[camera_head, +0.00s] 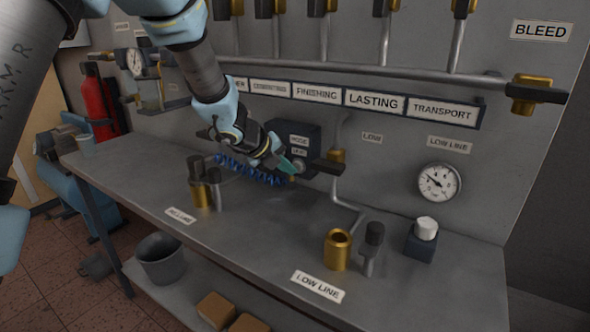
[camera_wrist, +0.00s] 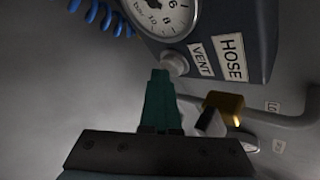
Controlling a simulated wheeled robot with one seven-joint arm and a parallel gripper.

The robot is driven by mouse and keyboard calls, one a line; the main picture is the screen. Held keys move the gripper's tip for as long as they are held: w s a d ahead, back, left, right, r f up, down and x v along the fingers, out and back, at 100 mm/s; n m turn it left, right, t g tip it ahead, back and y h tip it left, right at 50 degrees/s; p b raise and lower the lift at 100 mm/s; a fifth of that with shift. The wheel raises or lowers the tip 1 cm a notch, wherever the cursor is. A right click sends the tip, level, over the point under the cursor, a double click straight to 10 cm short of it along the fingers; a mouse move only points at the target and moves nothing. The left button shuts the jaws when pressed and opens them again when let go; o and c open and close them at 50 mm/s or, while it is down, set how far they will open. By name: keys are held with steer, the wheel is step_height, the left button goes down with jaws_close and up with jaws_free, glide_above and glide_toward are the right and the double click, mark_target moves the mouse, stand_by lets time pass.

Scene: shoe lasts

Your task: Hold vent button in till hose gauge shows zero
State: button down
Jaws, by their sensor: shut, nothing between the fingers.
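The dark hose gauge box (camera_head: 313,137) is fixed to the wall panel behind the bench. In the wrist view its round white hose gauge (camera_wrist: 160,14) is cut off by the top edge, so I cannot read its needle. The grey round vent button (camera_wrist: 174,64) sits below the dial, beside the VENT label (camera_wrist: 200,58). My gripper (camera_wrist: 160,73) is shut and empty, its teal fingertips just below and left of the button. I cannot tell whether they touch it. In the head view my gripper (camera_head: 287,166) is at the front of the box.
A blue coiled hose (camera_head: 250,172) hangs behind my gripper. A brass valve (camera_head: 336,157) with a dark handle is close right of the box. Brass and grey fittings (camera_head: 338,249) stand on the bench (camera_head: 250,235). A low line gauge (camera_head: 439,183) is at right.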

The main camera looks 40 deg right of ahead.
steer(key=shift+s+a+b, duration=0.25)
steer(key=shift+a+b, duration=0.2)
steer(key=shift+a, duration=0.4)
steer(key=a+b, duration=0.1)
steer(key=a, duration=0.1)
steer(key=s+a+b, duration=0.1)
steer(key=a, duration=0.2)
steer(key=shift+s, duration=0.1)
stand_by(0.5)
